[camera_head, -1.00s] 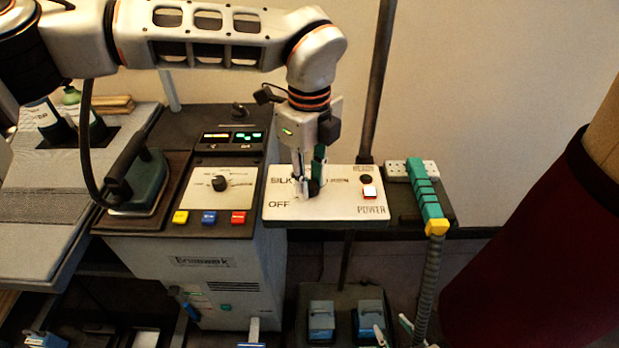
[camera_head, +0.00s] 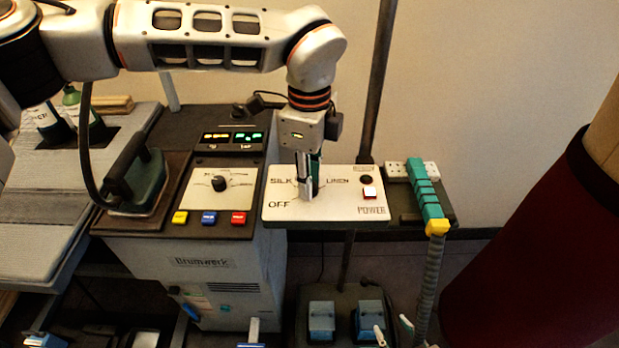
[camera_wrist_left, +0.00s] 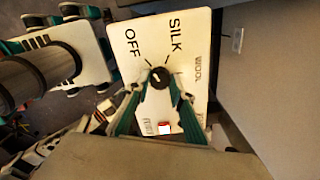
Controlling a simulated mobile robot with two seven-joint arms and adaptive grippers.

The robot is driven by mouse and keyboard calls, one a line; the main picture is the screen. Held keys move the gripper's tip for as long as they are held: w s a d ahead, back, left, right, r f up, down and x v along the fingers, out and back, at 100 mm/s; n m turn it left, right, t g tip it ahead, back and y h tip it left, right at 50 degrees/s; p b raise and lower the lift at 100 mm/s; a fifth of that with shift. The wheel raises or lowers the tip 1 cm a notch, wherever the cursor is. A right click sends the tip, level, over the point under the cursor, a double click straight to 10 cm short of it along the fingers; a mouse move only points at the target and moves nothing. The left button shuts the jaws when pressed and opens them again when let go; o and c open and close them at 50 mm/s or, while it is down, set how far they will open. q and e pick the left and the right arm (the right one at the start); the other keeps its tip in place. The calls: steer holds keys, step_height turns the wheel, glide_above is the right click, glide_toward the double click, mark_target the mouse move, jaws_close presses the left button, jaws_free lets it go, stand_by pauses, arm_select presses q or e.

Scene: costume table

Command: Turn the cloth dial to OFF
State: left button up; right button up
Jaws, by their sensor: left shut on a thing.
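The cloth dial (camera_wrist_left: 160,77) is a round black knob on a white panel (camera_head: 350,211) marked OFF, SILK and LINEN, with WOOL visible in the wrist view. My left gripper (camera_head: 307,193) reaches down onto the panel and is shut on the dial. In the left wrist view its two green-backed fingers (camera_wrist_left: 160,88) meet at the knob from either side. The dial's light mark is small, and I cannot tell its exact setting. The head view hides most of the dial behind the fingers. My right gripper (camera_head: 393,331) shows only its parted fingertips at the bottom edge.
A red-lit POWER switch (camera_head: 369,193) and a black knob sit on the panel's right. A teal-handled tool (camera_head: 428,195) with a grey hose stands right of it. A console (camera_head: 222,188) with its own dial and an iron (camera_head: 140,185) are left. A dark pole rises behind.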

arm_select(q)
steer(key=o, duration=1.1)
step_height(320, 180, up, 12)
steer(key=shift+s+f, duration=0.1)
